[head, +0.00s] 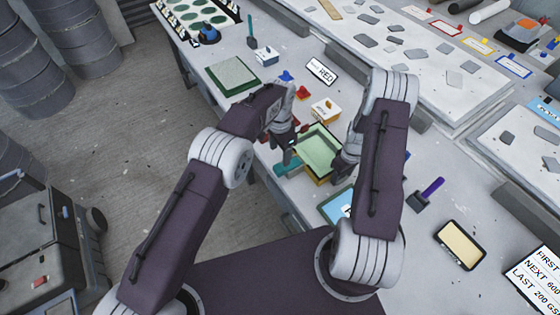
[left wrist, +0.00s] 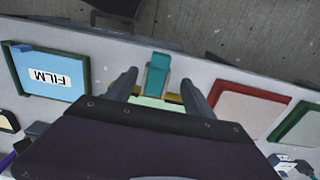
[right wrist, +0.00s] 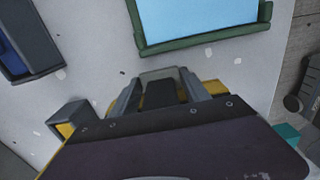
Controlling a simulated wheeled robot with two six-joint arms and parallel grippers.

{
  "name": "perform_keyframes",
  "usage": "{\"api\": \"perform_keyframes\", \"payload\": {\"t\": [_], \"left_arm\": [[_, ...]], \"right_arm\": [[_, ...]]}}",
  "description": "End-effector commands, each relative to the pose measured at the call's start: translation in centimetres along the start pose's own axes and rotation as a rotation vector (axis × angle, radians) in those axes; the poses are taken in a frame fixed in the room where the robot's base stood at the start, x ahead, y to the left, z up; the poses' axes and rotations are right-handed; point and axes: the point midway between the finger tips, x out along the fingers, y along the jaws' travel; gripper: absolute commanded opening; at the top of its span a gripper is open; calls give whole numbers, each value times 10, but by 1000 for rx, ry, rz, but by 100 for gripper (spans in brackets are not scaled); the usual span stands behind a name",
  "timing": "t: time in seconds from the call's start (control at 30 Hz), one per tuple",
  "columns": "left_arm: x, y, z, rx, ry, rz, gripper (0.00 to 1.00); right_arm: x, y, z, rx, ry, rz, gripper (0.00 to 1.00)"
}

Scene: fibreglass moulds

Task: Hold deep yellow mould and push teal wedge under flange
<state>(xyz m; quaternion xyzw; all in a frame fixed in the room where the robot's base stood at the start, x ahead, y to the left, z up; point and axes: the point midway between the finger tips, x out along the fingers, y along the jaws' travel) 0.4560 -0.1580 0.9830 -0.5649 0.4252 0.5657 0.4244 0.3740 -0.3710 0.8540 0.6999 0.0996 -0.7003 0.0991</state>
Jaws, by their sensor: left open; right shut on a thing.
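The deep yellow mould (head: 322,174) sits on the table, with a pale green inside; yellow parts also show in the right wrist view (right wrist: 214,88). My right gripper (head: 343,162) is shut on its right side wall. The teal wedge (head: 288,169) lies at the mould's near left side; in the left wrist view the wedge (left wrist: 158,72) points at the mould. My left gripper (head: 286,146) is open above the wedge; in its wrist view the fingers stand apart on either side of the wedge's line. The wedge's tip and the flange's underside are hidden.
A blue FILM tray (left wrist: 50,75) lies near the mould. A green-framed tray (head: 232,75), a RED card (head: 321,71) and a yellow-and-white box (head: 325,110) stand farther back. A purple-handled brush (head: 427,193) lies to the right. The table's near edge is close to the wedge.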

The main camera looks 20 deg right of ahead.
Motion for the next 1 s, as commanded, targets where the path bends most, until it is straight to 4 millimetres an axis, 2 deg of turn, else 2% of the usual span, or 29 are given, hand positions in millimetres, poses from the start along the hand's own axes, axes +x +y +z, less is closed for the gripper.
{"api": "perform_keyframes", "payload": {"t": [0.13,0.4,0.43,0.57,0.63,0.67,0.83,0.9,1.0], "left_arm": [[-18,0,0,0,0,0,61],[-22,0,0,0,-1,0,61],[-22,0,0,0,-1,0,58],[-22,-1,-2,-66,9,-6,22],[-21,-10,-11,-190,50,-35,3],[-16,-13,-14,-264,67,-48,0],[20,-27,-6,-745,158,-118,0],[30,-24,2,-909,201,-129,0],[38,-15,17,-1041,237,-128,0]], "right_arm": [[0,0,0,0,1,1,0],[0,0,0,0,1,1,0],[0,0,0,0,1,1,0],[-1,0,0,0,1,1,0],[0,0,0,0,1,1,0],[0,0,0,0,1,1,0],[-1,0,0,0,1,1,0],[-1,0,0,1,1,1,0],[-1,0,0,1,1,1,0]]}}
